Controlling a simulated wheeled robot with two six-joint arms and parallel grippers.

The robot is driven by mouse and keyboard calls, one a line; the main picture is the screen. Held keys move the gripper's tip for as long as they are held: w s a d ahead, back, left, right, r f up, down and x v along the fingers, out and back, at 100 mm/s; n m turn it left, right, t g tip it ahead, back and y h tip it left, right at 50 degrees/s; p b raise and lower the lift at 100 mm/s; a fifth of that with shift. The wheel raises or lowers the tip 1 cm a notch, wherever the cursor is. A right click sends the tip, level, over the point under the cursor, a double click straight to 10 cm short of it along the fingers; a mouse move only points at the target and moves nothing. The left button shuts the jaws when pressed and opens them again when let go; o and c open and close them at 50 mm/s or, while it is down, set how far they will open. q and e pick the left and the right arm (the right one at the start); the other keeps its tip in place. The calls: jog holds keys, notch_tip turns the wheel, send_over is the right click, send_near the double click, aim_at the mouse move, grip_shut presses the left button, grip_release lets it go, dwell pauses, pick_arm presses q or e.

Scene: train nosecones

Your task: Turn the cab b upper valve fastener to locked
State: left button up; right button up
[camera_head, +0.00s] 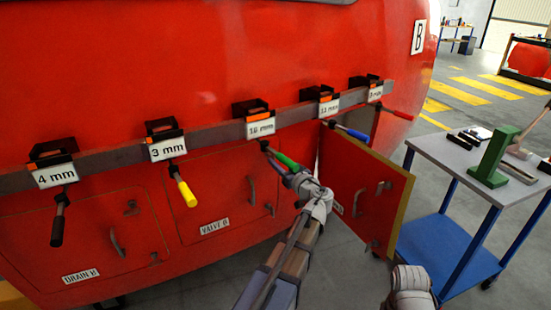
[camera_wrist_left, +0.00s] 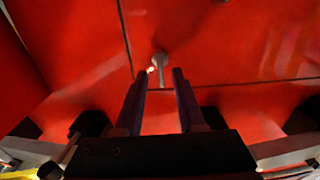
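The VALVE B hatch (camera_head: 220,190) is a red panel that lies shut in the red nosecone. A small grey fastener (camera_wrist_left: 160,60) shows in the left wrist view, beside the panel seams. My left gripper (camera_wrist_left: 160,75) is open, with its fingertips on either side of the fastener's line and just short of it. I cannot tell whether they touch it. In the head view my left gripper (camera_head: 285,175) is by the hatch's upper right, and the upper fastener is hidden there. A lower fastener (camera_head: 268,208) shows on the hatch.
A grey rail (camera_head: 110,157) holds labelled tools; the green-handled one (camera_head: 283,159) hangs close to my left gripper. An open hatch door (camera_head: 362,195) stands out to the right. A blue trolley (camera_head: 430,155) carrying a green block stands beyond it.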

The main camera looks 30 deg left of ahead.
pick_arm(q)
jog(key=shift+x, duration=1.65)
jog(key=shift+s, duration=0.1)
grip_shut()
